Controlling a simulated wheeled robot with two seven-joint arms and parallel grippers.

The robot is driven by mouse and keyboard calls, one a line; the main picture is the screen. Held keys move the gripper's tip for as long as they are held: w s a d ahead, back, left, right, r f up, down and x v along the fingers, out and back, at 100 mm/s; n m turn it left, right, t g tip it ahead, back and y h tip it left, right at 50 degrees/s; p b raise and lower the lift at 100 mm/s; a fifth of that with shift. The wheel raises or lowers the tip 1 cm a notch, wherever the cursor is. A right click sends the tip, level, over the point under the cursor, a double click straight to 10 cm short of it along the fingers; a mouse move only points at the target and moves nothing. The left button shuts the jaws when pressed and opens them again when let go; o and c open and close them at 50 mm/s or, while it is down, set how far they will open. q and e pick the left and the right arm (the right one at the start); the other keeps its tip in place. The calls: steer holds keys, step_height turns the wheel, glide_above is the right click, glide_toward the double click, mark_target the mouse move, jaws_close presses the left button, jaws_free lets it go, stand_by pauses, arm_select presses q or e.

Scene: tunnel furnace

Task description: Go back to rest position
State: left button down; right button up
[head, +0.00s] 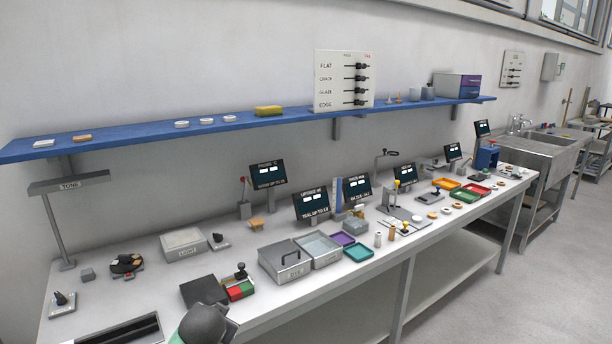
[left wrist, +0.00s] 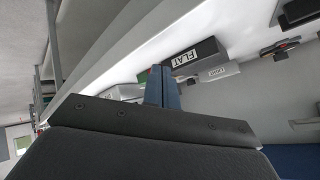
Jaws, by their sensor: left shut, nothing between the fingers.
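My left gripper (left wrist: 160,88) shows in the left wrist view with its two blue-grey fingers together and nothing between them. It appears apart from the bench things beyond it, among them a dark box labelled FLAT (left wrist: 195,57). In the head view a dark grey rounded part of my own arm shows at the bottom edge, in front of the bench; no fingertips can be made out there. My right gripper is in neither view.
A long white workbench (head: 330,285) carries trays, small screens and a lidded metal box (head: 285,262). A blue shelf (head: 230,122) runs along the wall above it. A metal sink (head: 540,147) stands at the far right. Grey floor (head: 540,290) is clear at the lower right.

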arm_select(q)
steer(key=s+d+f+n+g+h, duration=0.1)
steer(key=s+d+f+g, duration=0.1)
steer(key=s+f, duration=0.7)
steer(key=s+d+f+n+g, duration=0.1)
steer(key=s+d+f+g, duration=0.1)
steer(key=s+f, duration=0.8)
steer(key=s+d+f+g+h, duration=0.1)
steer(key=s+f+g, duration=0.3)
steer(key=s+f, duration=0.6)
steer(key=s+d, duration=0.1)
steer(key=s, duration=0.8)
steer(key=shift+f+n+h, duration=0.15)
steer(key=shift+n+h, duration=0.15)
steer(key=shift+n, duration=0.1)
